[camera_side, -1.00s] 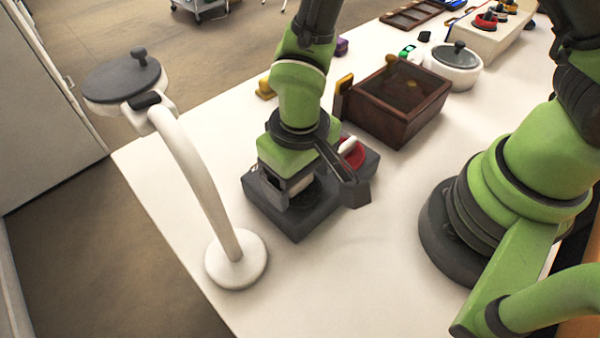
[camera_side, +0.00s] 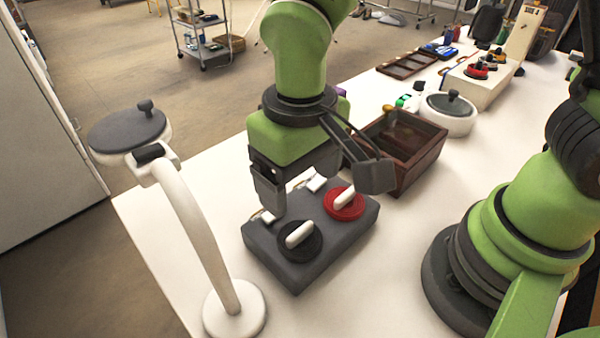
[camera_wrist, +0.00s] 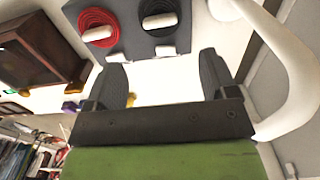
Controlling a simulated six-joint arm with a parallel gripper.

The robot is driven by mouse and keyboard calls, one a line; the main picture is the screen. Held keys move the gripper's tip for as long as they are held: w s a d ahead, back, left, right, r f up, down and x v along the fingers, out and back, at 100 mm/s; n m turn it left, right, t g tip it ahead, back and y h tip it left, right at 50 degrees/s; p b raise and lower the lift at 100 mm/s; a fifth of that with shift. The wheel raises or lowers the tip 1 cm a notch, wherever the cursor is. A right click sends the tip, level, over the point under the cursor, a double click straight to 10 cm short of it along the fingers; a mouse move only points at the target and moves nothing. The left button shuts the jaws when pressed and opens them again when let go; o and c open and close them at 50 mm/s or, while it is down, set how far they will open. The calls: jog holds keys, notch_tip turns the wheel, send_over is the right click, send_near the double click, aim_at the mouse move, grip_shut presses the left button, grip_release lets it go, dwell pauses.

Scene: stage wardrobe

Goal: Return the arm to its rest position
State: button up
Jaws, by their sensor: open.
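My gripper (camera_side: 300,192) is open and empty, raised above the dark grey block on the white table. In the wrist view its two dark fingers (camera_wrist: 163,84) stand wide apart with nothing between them. The grey block (camera_side: 291,268) carries a black round piece (camera_side: 314,243) and a red round piece (camera_side: 356,205), each with a white bar across its top. Small white tabs (camera_side: 316,183) show at the block's far edge. In the wrist view the red piece (camera_wrist: 88,18) and the black piece (camera_wrist: 146,8) appear at the top.
A white stand with a grey round top (camera_side: 126,130) rises at the left. An open brown wooden box (camera_side: 425,160) is behind the gripper, beside a white pot (camera_side: 448,128). A white raised block (camera_side: 490,90) stands further back. The table front is clear.

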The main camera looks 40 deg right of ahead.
jog(key=s+d+r+m+t+y, duration=0.1)
jog(key=s+d+r+m+t, duration=0.1)
jog(key=d+r, duration=0.4)
jog(key=s+d+r+m+t+y, duration=0.1)
jog(key=s+d+r+m+t, duration=0.1)
jog(key=s+d+r+t, duration=0.3)
notch_tip(320, 180, up, 4)
jog(key=shift+s+d+r, duration=0.25)
jog(key=shift+s+d, duration=0.5)
jog(key=shift+d, duration=0.4)
